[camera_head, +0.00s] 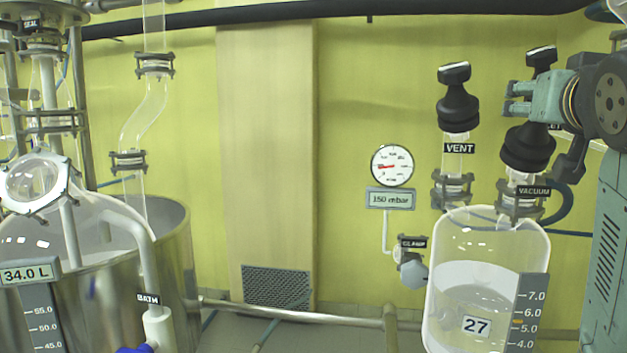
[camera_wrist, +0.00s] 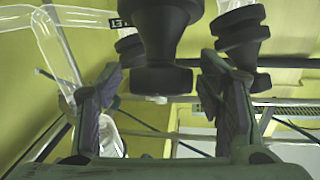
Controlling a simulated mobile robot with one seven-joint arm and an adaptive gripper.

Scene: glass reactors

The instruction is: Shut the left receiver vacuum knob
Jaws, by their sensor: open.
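The black vacuum knob (camera_head: 528,147) stands upright above the VACUUM label (camera_head: 534,191) on the right neck of the glass receiver (camera_head: 478,245). My gripper (camera_head: 517,98) is open at the height of the knob's upper part and hides some of its stem. In the wrist view, a large black knob (camera_wrist: 162,45) sits between my two spread fingers (camera_wrist: 163,100), with gaps on both sides. I cannot tell whether either finger touches it. The black vent knob (camera_head: 457,100) stands to the left, above the VENT label (camera_head: 459,148).
A second black knob (camera_wrist: 240,38) is close to the right finger in the wrist view. A round gauge (camera_head: 392,166) and a 150 mbar display (camera_head: 390,199) are on the yellow wall. A steel vessel (camera_head: 180,270) and glassware stand at left. The middle is fairly clear.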

